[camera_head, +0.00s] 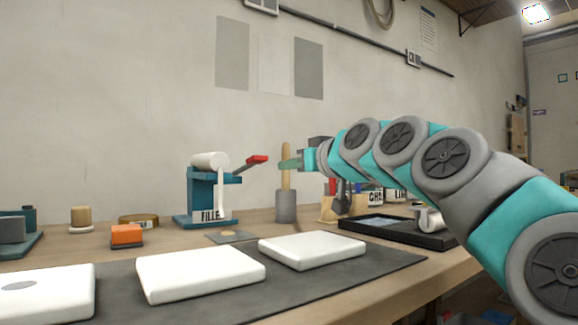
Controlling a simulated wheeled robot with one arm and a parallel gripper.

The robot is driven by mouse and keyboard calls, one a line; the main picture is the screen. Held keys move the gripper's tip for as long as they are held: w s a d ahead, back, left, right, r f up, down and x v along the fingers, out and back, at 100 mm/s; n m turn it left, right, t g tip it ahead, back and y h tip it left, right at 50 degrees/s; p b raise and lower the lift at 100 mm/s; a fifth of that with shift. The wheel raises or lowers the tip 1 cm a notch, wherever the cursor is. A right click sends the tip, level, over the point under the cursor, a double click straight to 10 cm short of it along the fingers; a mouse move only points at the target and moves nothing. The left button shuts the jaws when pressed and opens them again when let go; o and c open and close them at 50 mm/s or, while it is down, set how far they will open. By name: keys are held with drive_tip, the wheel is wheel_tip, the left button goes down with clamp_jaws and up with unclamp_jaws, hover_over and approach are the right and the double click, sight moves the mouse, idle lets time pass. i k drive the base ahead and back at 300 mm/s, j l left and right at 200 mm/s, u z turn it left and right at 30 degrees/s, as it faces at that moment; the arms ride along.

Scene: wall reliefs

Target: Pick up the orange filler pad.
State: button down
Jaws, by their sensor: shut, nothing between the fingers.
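The orange filler pad (127,234) is a small orange block on a dark base. It stands on the wooden bench at the left, behind the dark mat. My gripper (284,164) is up in the air at the middle of the view, to the right of the pad and higher than it. The fingers point left and look shut and empty. The gripper is well apart from the pad. Nothing hides the pad.
Three white slabs (200,272) lie on the dark mat (335,284) in front. A teal filler stand (201,196) with a red lever is between pad and gripper. A wooden-handled tool (286,205) stands below the gripper. A black tray (408,238) is at right.

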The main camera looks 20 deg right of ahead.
sight(125, 237)
drive_tip(key=k+l, duration=0.25)
drive_tip(key=k, duration=0.25)
drive_tip(key=k+l, duration=0.2)
drive_tip(key=k, duration=0.25)
